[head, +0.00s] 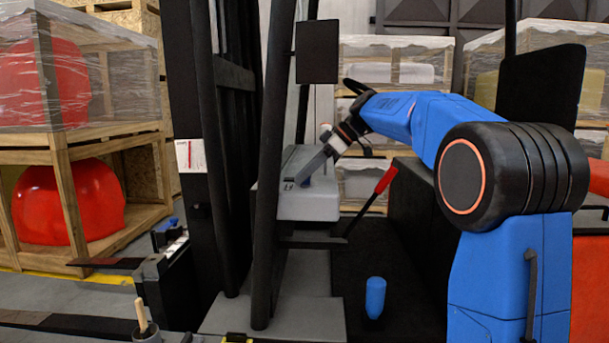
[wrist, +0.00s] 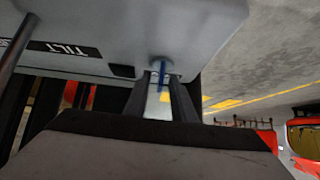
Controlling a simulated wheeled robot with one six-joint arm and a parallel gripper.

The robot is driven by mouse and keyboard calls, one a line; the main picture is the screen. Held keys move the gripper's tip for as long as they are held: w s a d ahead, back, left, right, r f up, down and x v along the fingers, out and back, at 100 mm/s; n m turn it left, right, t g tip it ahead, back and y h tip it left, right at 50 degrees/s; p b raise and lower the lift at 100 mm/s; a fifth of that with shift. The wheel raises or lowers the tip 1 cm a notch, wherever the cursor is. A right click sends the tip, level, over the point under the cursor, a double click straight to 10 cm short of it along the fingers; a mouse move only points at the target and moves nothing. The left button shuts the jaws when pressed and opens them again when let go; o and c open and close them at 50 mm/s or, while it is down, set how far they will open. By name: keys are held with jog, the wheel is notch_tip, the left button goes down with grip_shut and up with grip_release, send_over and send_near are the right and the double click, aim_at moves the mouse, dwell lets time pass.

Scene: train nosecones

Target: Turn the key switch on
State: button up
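The key switch (wrist: 161,68) is a small round grey barrel with a thin blue key (wrist: 162,77) in it, on the edge of the grey console in the wrist view. In the head view a blue bit (head: 308,182) shows at the console's face beside my fingertips. My gripper (wrist: 161,88) points at the key, with its two dark fingers apart and the key in line with the gap between them. I cannot tell whether either finger touches the key. In the head view my gripper (head: 303,177) reaches down-left to the console (head: 310,206).
Dark upright posts (head: 268,170) stand close left of my gripper. A red-handled lever (head: 385,180) is to the right, and a blue rounded object (head: 375,297) is below. Wrapped crates (head: 75,90) stand at the left.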

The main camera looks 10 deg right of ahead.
jog(key=shift+c, duration=0.5)
grip_shut()
jog(key=shift+m+t, duration=0.3)
jog(key=shift+m, duration=0.1)
jog(key=m+t+h, duration=0.1)
jog(key=m, duration=0.1)
jog(key=m+t+h, duration=0.1)
jog(key=m+t, duration=0.1)
jog(key=m, duration=0.1)
jog(key=shift+a+m+h, duration=0.1)
jog(key=shift+m+h, duration=0.2)
jog(key=shift+h, duration=0.1)
jog(key=m+t+h, duration=0.2)
jog(key=m+h, duration=0.1)
jog(key=m, duration=0.1)
jog(key=shift+m+t+h, duration=0.3)
jog(key=shift+m+h, duration=0.7)
jog(key=shift+m, duration=0.5)
jog(key=shift+o, duration=0.5)
grip_release()
